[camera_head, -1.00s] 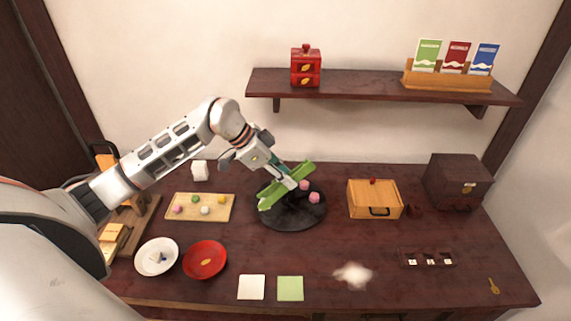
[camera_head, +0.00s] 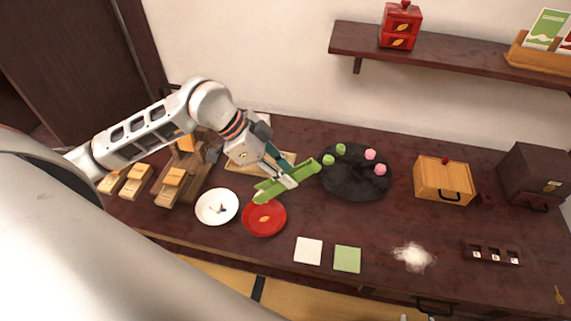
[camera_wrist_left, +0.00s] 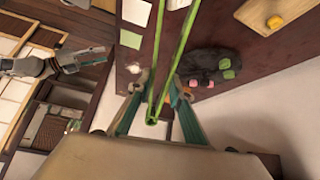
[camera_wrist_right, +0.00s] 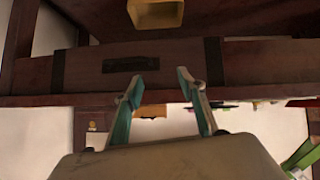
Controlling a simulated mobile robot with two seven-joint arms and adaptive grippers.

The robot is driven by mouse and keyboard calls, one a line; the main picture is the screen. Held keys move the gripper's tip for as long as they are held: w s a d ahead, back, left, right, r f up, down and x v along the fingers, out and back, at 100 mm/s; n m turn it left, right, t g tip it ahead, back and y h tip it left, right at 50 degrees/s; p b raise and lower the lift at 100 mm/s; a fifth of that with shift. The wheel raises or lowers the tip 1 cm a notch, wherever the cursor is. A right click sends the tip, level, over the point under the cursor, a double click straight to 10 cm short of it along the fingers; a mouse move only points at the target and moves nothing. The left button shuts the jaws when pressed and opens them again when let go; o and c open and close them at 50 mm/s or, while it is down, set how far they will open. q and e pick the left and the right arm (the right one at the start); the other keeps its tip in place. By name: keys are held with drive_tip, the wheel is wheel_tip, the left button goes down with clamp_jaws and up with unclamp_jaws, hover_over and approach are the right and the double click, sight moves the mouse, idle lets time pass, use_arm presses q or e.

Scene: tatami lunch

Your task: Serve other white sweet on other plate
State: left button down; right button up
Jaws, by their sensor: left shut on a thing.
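My left gripper (camera_head: 283,179) is shut on the long green tongs (camera_head: 307,171). The tongs also show in the left wrist view (camera_wrist_left: 185,30), pinched between my fingertips (camera_wrist_left: 160,95). In the head view their lower end appears just behind the red plate (camera_head: 264,220), which looks empty. The white plate (camera_head: 204,213) lies left of it with a small pale and dark item on it. The wooden sweets board (camera_head: 240,169) is mostly hidden behind my left arm. No white sweet is clearly visible. My right gripper (camera_wrist_right: 158,92) is open and empty in the right wrist view.
A round black tray (camera_head: 350,187) holds green sweets (camera_head: 340,149) and pink sweets (camera_head: 380,170). White (camera_head: 308,251) and green (camera_head: 347,259) squares lie near the front edge. A wooden box (camera_head: 443,181) stands at right, with white powder (camera_head: 413,257) in front.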

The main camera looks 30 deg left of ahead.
use_arm(q)
drive_tip(key=shift+d, duration=0.1)
use_arm(e)
drive_tip(key=shift+d, duration=0.3)
use_arm(q)
drive_tip(key=shift+f, duration=0.1)
use_arm(e)
drive_tip(key=shift+a, duration=0.1)
use_arm(q)
wheel_tip(320, 180, down, 9)
drive_tip(key=b, duration=0.5)
use_arm(e)
drive_tip(key=a+f, duration=0.1)
drive_tip(key=w+a+f, duration=0.1)
drive_tip(key=shift+a+f+y, duration=0.2)
drive_tip(key=shift+a+y, duration=0.1)
drive_tip(key=shift+y, duration=0.1)
